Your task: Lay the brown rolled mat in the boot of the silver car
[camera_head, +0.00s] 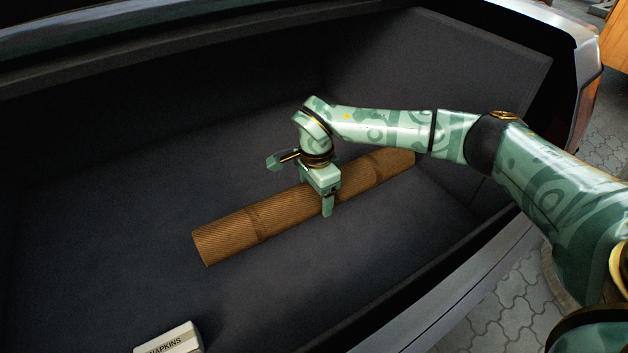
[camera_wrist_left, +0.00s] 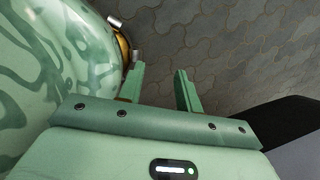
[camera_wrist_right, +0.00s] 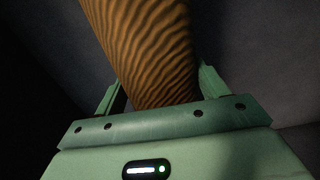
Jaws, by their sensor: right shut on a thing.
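The brown rolled mat (camera_head: 225,238) is a long ribbed roll with darker bands, lying aslant inside the dark boot of the silver car (camera_head: 90,180). My right gripper (camera_head: 325,200) is shut on the mat near its middle, coming from above. In the right wrist view the mat (camera_wrist_right: 145,50) runs between the two fingers. Whether the mat touches the boot floor is hard to tell. My left gripper (camera_wrist_left: 160,88) shows in the left wrist view, its fingers apart with nothing between them, above paving and beside a green patterned part of my own body.
A white box marked NAPKINS (camera_head: 170,340) stands in the boot at the near left. The boot's side wall (camera_head: 440,70) rises at the right, and the silver sill (camera_head: 460,290) runs along the near edge. The boot floor left of the mat is clear.

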